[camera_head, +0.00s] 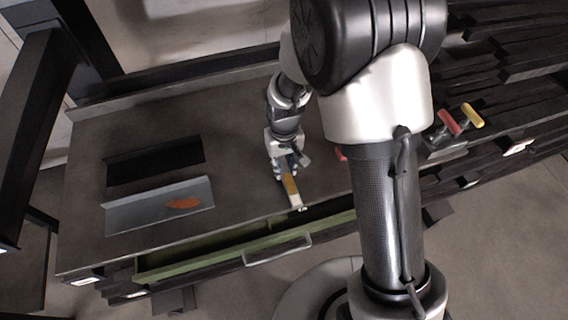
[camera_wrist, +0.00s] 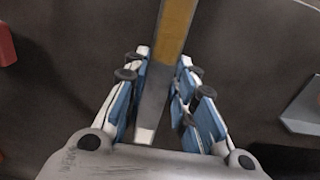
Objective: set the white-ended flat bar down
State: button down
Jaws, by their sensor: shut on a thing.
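The flat bar (camera_head: 291,188) has a yellow-orange middle and a white end that points toward the table's front edge in the head view. In the wrist view the bar (camera_wrist: 174,35) runs lengthwise between the fingers, with a grey stretch and a pale end near the palm. My gripper (camera_head: 285,174) is shut on it, with the blue-padded fingers (camera_wrist: 164,72) on both sides. The bar is over the dark tabletop (camera_head: 240,150), near its front edge. I cannot tell whether it touches the surface.
A grey angled plate with an orange patch (camera_head: 150,208) and a black plate (camera_head: 155,162) lie left of my gripper. A green drawer (camera_head: 200,260) stands open below the front edge. Red and yellow handles (camera_head: 460,118) are at the right. Bare tabletop lies between plates and gripper.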

aim_at(284, 168)
jog(key=shift+f+b, duration=0.35)
jog(key=shift+f, duration=0.1)
jog(key=c, duration=1.2)
grip_release()
jog(key=shift+c, duration=0.2)
notch_tip(284, 168, up, 12)
jog(key=s+d+r+m+t, duration=0.2)
jog(key=s+d+r, duration=0.6)
jog(key=r, duration=0.4)
jog(key=s+d+r+t, duration=0.1)
jog(key=s+d, duration=0.1)
jog(key=s, duration=0.3)
jog(key=s+d+r+m+t, duration=0.1)
jog(key=s+d+r, duration=0.1)
jog(key=s, duration=0.4)
jog(key=shift+s+d+t, duration=0.3)
